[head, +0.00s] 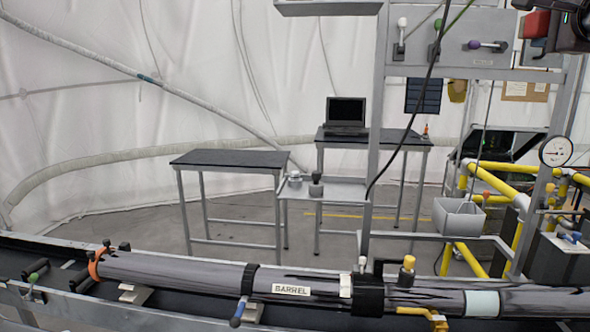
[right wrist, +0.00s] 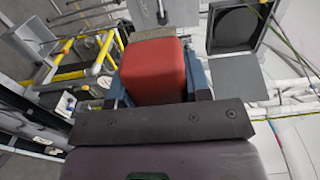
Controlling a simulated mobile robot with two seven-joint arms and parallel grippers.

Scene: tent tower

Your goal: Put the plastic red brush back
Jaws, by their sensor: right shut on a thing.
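The red brush (right wrist: 153,72) is a red block with a greyish-tan strip along its far end. My right gripper (right wrist: 158,88) is shut on it, one dark blue finger on each side. In the head view the red brush (head: 534,24) shows at the top right edge, beside my dark right gripper (head: 562,32), which is partly cut off by the frame. The brush is held up in the air, level with the grey panel. My left gripper is in neither view.
A grey panel with levers (head: 455,42) stands left of the brush. A small grey bin (head: 459,217) hangs lower down by yellow rails (head: 497,182). A pressure gauge (head: 555,151) stands below the gripper. A long barrel (head: 210,277) crosses the front. Two tables (head: 230,158) stand behind.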

